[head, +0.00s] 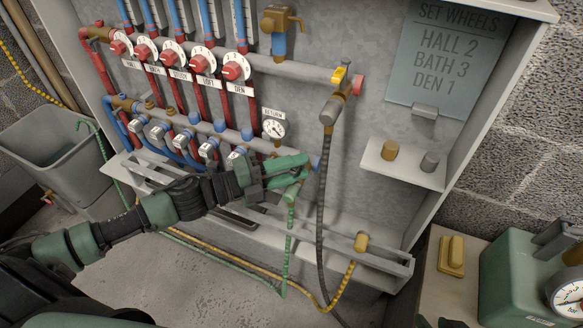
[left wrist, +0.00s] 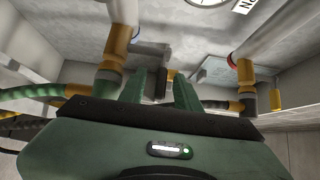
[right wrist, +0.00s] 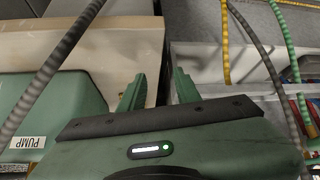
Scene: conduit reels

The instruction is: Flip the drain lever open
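My left gripper (head: 303,171) reaches the right end of the lower return pipe, just above where the green hose (head: 290,222) hangs down. Its fingers stand apart in the left wrist view (left wrist: 160,90). A dark piece (left wrist: 162,84) with a brass part beside it shows in the gap between them; I cannot tell whether they touch it. The drain lever is not clearly visible in the head view, where the gripper covers that spot. My right gripper (right wrist: 158,88) is open and empty in its wrist view, with the pump bench beyond.
A yellow lever (head: 338,77) sits on the upper pipe's end, above a dark hose (head: 322,190). A return gauge (head: 273,129) is close above my left gripper. A small shelf (head: 402,168) juts out at right. The green pump (head: 522,278) stands on a bench.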

